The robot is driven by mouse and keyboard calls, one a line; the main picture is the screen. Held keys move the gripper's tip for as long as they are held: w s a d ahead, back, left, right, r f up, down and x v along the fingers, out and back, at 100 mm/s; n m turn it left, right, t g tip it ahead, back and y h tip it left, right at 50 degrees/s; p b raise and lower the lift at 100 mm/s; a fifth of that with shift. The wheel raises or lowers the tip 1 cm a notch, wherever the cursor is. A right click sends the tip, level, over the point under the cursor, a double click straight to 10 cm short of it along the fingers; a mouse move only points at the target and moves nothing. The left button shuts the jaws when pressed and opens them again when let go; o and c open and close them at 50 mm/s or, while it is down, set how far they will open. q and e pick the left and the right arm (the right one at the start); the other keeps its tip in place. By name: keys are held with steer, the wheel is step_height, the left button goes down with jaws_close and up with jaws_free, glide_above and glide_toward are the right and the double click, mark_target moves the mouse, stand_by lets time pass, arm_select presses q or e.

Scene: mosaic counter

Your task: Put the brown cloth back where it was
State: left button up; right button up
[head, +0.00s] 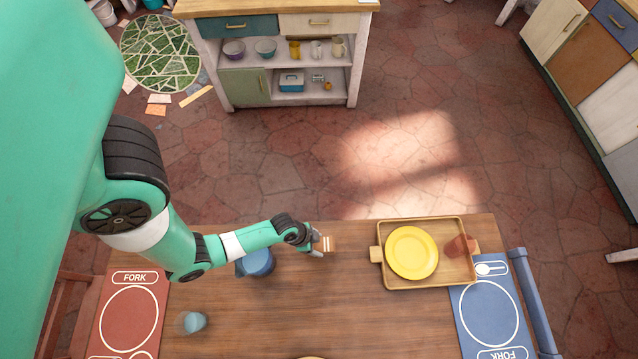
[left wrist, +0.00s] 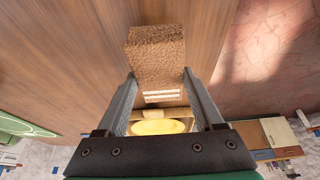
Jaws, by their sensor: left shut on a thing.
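My left gripper (head: 318,246) is above the wooden table near its far edge, left of the tray. It is shut on the brown cloth (head: 329,243), a small folded piece with pale stripes at one end. In the left wrist view the cloth (left wrist: 156,52) sits between the fingertips of the gripper (left wrist: 160,76) and sticks out past them. The gap between cloth and tabletop is hard to judge. My right gripper is in neither view.
A wooden tray (head: 430,285) holds a yellow plate (head: 411,252) and a reddish-brown item (head: 458,246). A blue vessel (head: 256,263) stands under my left arm, and a light blue cup (head: 192,322) nearer. Red (head: 108,325) and blue (head: 466,338) placemats lie at the sides. The middle table is clear.

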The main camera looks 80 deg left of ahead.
mark_target(319, 244)
arm_select(q)
steer(key=shift+w+a+f, duration=0.25)
steer(key=shift+a+f, duration=0.2)
steer(key=shift+f, duration=0.2)
step_height(319, 244, down, 3)
steer(key=shift+f+b, duration=0.1)
steer(key=shift+b, duration=0.8)
steer(key=o, duration=0.9)
steer(key=shift+f, duration=0.1)
steer(key=shift+c, duration=0.2)
steer(key=o, duration=0.4)
steer(key=shift+o, duration=0.2)
